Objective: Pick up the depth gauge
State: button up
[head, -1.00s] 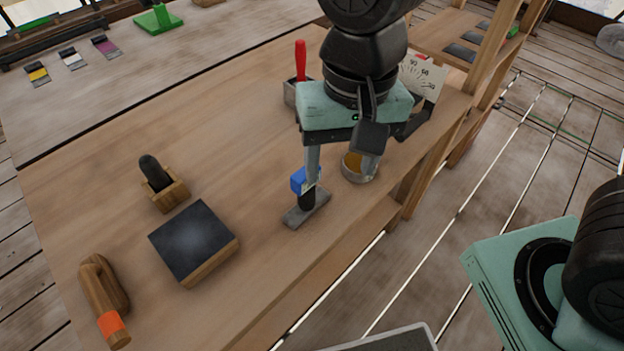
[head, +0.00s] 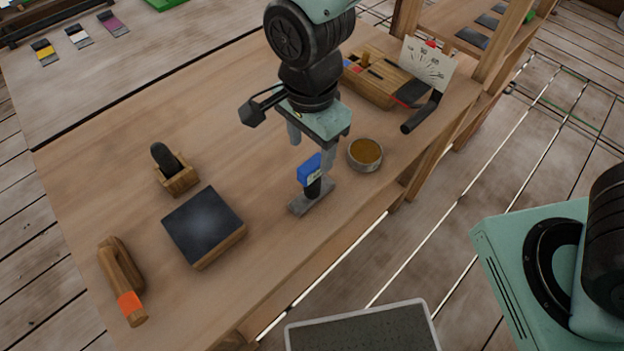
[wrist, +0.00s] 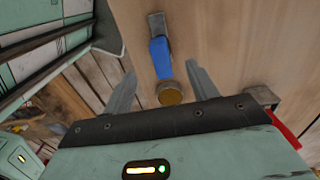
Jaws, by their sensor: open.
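What I take to be the depth gauge (head: 309,170) stands on the workbench near its front edge, with a blue upper part, a black stem and a flat grey foot (head: 312,198). In the wrist view its blue part (wrist: 160,57) shows between my fingers, with the grey foot beyond it. My gripper (head: 311,150) is open, pointing down, just above and behind the gauge. One fingertip comes close to the blue part; I cannot tell if they touch. Nothing is held.
A round tin with amber contents (head: 366,153) stands close to the right of the gauge. A dark-topped block (head: 203,225), a small wooden holder (head: 177,178) and an orange-banded wooden tool (head: 122,280) lie left. A scale card (head: 428,65) and wooden box (head: 375,80) stand behind.

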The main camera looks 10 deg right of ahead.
aim_at(311, 165)
notch_tip(311, 165, down, 4)
jog(key=shift+w+d+f+p, duration=0.1)
jog(key=shift+f+p, duration=0.35)
jog(key=shift+f, duration=0.85)
jog(key=shift+w+d+f+p, duration=0.1)
jog(key=shift+f+p, duration=0.35)
jog(key=shift+f, duration=0.85)
jog(key=c, duration=1.2)
